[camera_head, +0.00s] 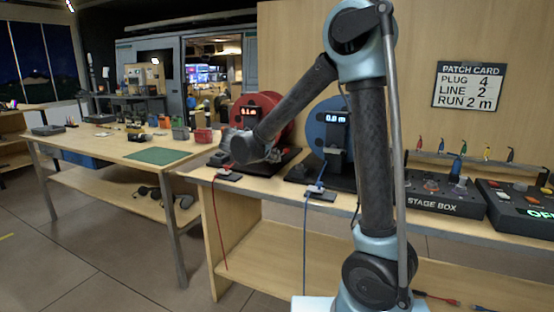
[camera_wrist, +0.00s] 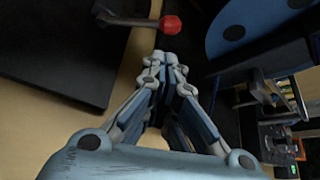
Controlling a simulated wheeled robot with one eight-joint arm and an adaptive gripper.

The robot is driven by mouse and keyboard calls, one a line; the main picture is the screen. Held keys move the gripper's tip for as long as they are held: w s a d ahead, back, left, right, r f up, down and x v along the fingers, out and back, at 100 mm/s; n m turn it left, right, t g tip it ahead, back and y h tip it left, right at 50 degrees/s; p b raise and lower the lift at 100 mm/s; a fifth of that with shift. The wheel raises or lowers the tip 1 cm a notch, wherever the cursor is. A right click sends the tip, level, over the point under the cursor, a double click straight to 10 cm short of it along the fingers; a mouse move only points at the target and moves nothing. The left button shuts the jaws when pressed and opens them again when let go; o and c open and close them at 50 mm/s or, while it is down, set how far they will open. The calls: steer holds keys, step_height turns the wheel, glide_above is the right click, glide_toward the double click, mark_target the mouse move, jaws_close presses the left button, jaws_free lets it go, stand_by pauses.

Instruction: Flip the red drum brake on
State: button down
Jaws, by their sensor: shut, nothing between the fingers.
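The red drum (camera_head: 272,108) stands on the bench behind my forearm, with a lit readout in front of it. Part of it is hidden by my arm. In the wrist view a grey lever (camera_wrist: 128,20) ends in a round red knob (camera_wrist: 171,24). I cannot tell for certain which drum it belongs to. My gripper (camera_wrist: 167,62) is shut and empty, its tips pointing toward the knob with a visible gap in the picture. In the head view my gripper (camera_head: 222,157) is at the front left of the red drum, small and dark.
The blue drum (camera_head: 325,128) stands to the right, reading 0.0 m; its disc also fills the wrist view's upper right (camera_wrist: 265,22). Red and blue cables hang over the bench front. A stage box (camera_head: 440,198) is further right. A table (camera_head: 125,148) stands left.

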mark_target(284, 152)
steer(key=x, duration=0.8)
stand_by(0.4)
steer(key=shift+w+r, duration=0.1)
steer(key=shift+r, duration=0.1)
steer(key=shift+a+r+n, duration=0.15)
steer(key=shift+a+n, duration=0.05)
steer(key=shift+n, duration=0.1)
steer(key=shift+w+r+h, duration=0.1)
steer(key=shift+h, duration=0.3)
steer(key=shift+w+a+r, duration=0.15)
steer(key=shift+a+r, duration=0.25)
steer(key=shift+r, duration=0.15)
steer(key=shift+w+a+r, duration=0.15)
steer(key=shift+a+r, duration=0.3)
steer(key=shift+r, duration=0.1)
steer(key=shift+w+a+r, duration=0.25)
steer(key=shift+a+r, duration=0.35)
steer(key=shift+a, duration=0.2)
steer(key=shift+w+a+r, duration=0.2)
steer(key=shift+a, duration=0.3)
steer(key=shift+w+a+r, duration=0.2)
steer(key=shift+a, duration=0.3)
steer(key=shift+w+a+r, duration=0.1)
steer(key=shift+a+r, duration=0.05)
steer(key=shift+a, duration=0.1)
